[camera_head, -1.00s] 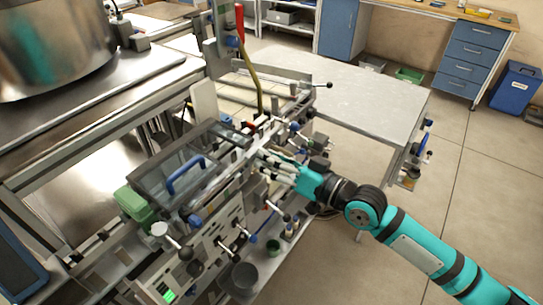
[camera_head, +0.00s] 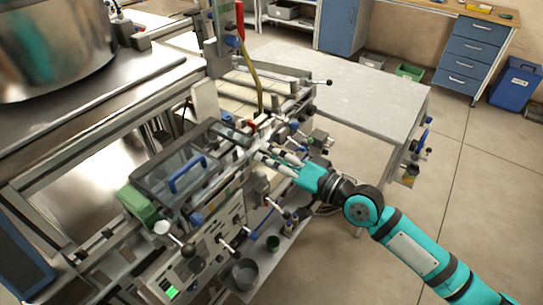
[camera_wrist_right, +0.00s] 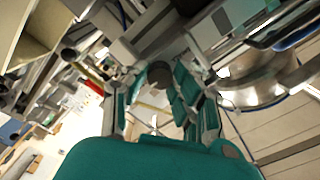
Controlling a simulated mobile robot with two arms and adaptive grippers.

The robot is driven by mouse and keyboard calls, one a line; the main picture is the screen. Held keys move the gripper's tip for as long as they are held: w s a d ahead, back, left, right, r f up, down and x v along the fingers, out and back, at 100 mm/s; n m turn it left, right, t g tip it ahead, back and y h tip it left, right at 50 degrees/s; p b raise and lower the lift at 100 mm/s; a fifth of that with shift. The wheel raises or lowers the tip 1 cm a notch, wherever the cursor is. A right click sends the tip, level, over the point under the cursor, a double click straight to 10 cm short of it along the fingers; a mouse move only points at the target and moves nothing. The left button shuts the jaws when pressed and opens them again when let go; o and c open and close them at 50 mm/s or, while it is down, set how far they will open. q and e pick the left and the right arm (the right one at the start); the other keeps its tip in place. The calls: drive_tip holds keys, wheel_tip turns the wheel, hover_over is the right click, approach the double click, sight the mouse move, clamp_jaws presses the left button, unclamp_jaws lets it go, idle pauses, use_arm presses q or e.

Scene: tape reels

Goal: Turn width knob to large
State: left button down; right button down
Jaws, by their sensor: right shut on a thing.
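My right gripper (camera_head: 264,157) reaches in from the right to the side of the tape machine (camera_head: 222,222), below the rails at its far end. In the right wrist view its teal fingers (camera_wrist_right: 160,92) are closed around a small dark round knob (camera_wrist_right: 160,72), which sits between them near the machine's grey metal. In the head view the fingers hide this knob, and no width marking is readable. My left gripper is in neither view.
A clear lid with a blue handle (camera_head: 187,174) covers the machine's middle. Several other knobs and levers stick out along its front, close below my right gripper. A bare grey table (camera_head: 365,95) stands behind. Open floor lies at the right.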

drive_tip(key=shift+f, duration=0.2)
drive_tip(key=c, duration=1.1)
unclamp_jaws()
drive_tip(key=shift+r, duration=0.1)
drive_tip(key=shift+o, duration=0.2)
drive_tip(key=v, duration=1.2)
